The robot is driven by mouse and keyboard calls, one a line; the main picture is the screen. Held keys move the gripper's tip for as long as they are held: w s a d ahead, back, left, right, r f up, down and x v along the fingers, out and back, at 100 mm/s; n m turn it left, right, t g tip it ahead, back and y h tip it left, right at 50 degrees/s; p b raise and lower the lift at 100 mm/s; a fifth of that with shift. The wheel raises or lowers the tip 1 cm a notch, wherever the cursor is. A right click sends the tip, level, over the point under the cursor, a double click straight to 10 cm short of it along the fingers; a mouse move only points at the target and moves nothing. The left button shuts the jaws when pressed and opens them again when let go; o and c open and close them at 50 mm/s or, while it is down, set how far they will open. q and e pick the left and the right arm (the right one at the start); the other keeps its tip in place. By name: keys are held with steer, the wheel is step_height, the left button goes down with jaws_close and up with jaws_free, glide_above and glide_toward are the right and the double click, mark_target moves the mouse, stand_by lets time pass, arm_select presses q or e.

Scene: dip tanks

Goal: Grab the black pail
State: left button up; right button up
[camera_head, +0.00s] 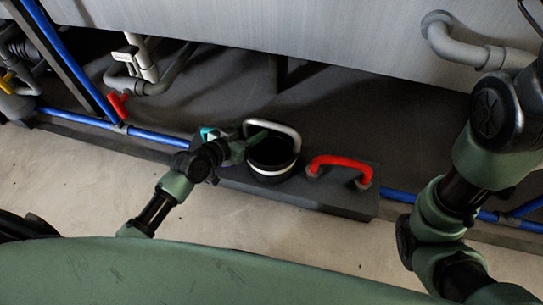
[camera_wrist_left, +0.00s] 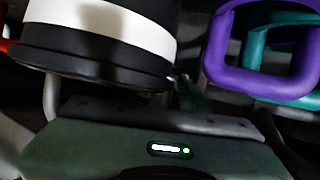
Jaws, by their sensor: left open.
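The black pail (camera_head: 272,174) stands on a dark ledge with a white band around it and a pale bail handle (camera_head: 290,131) raised above its rim. In the left wrist view the pail (camera_wrist_left: 85,62) fills the upper left, close ahead. My left gripper (camera_head: 250,141) is open at the pail's left side, by the raised handle. I cannot tell whether the handle lies between the fingers. My right arm shows at the right, but its gripper is out of view.
A red handle (camera_head: 340,162) on the ledge (camera_head: 320,196) is just right of the pail. A purple handle (camera_wrist_left: 211,55) and a teal one (camera_wrist_left: 257,55) show in the left wrist view. Blue pipes (camera_head: 160,137) run along the ledge; a grey tank (camera_head: 300,35) stands behind.

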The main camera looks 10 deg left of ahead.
arm_select(q)
steer(key=shift+w, duration=0.1)
jaws_close()
stand_by(1.4)
